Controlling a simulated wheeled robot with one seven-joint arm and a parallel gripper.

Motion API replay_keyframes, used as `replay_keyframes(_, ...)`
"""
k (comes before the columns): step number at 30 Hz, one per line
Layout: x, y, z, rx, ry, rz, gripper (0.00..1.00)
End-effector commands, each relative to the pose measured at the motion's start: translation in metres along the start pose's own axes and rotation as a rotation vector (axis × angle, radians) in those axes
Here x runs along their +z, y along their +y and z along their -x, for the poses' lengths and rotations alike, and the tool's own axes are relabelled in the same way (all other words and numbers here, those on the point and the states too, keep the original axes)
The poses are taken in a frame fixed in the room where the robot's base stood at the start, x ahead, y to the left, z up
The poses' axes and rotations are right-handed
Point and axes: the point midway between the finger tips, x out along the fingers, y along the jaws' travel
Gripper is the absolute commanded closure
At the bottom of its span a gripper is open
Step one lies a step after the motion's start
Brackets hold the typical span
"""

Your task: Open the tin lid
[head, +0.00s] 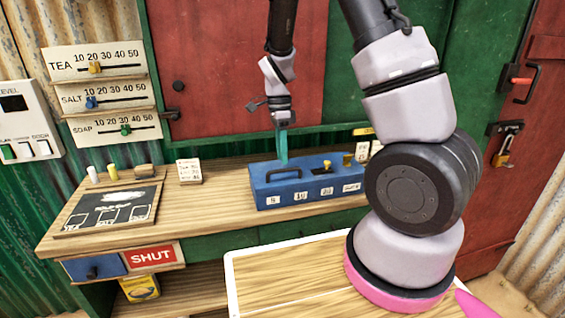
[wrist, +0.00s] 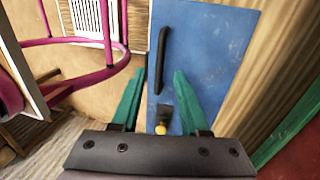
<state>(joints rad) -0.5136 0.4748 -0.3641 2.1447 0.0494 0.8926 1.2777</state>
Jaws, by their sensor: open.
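The blue tin (head: 310,194) stands on the wooden counter, with white number labels along its front. Its lid lies flat and bears a black bar handle (head: 283,173); in the wrist view the blue top (wrist: 205,50) fills the middle and the handle (wrist: 162,58) runs lengthwise. My gripper (head: 283,148), with teal fingers, is above the handle end of the tin. In the wrist view my open gripper (wrist: 158,74) has a finger on either side of the handle's line, holding nothing. Contact with the tin cannot be told. A small yellow knob (wrist: 160,128) shows on the tin.
A chalkboard (head: 110,207) lies on the counter (head: 215,205) at left, near a small price card (head: 189,172). Slider scales (head: 97,95) hang on the wall. A red SHUT sign (head: 153,256) is on the counter front.

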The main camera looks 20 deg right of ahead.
Motion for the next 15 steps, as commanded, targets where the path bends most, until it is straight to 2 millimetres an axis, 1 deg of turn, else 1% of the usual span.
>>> replay_keyframes(1,-0.001,0.001,-0.009,0.003,0.001,0.000,0.55)
replay_keyframes(3,0.000,0.001,-0.018,0.004,0.000,-0.001,0.55)
replay_keyframes(6,0.000,0.000,-0.025,0.002,0.000,0.000,0.55)
replay_keyframes(10,0.000,0.000,-0.030,0.000,-0.001,0.000,0.55)
replay_keyframes(15,0.000,0.000,-0.030,0.000,-0.001,0.000,0.55)
